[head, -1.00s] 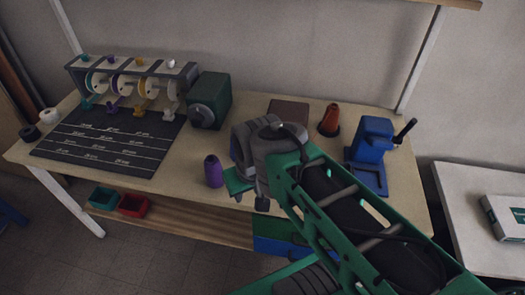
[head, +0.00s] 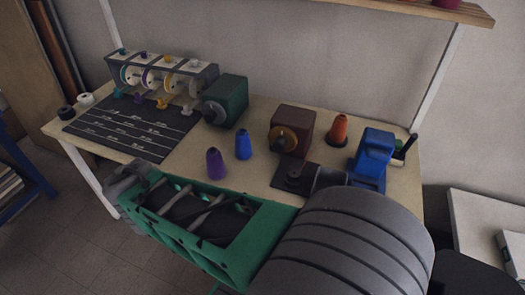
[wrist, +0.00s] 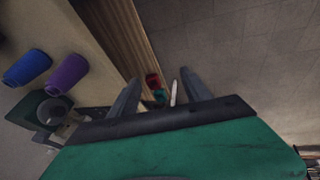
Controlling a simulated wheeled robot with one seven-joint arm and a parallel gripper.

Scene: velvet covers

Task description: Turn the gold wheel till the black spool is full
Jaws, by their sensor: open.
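A green box (head: 226,98) with a grey wheel, a rack of spools (head: 165,75) and a dark ruled mat (head: 130,130) are left. A blue crank device (head: 373,155) is right.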

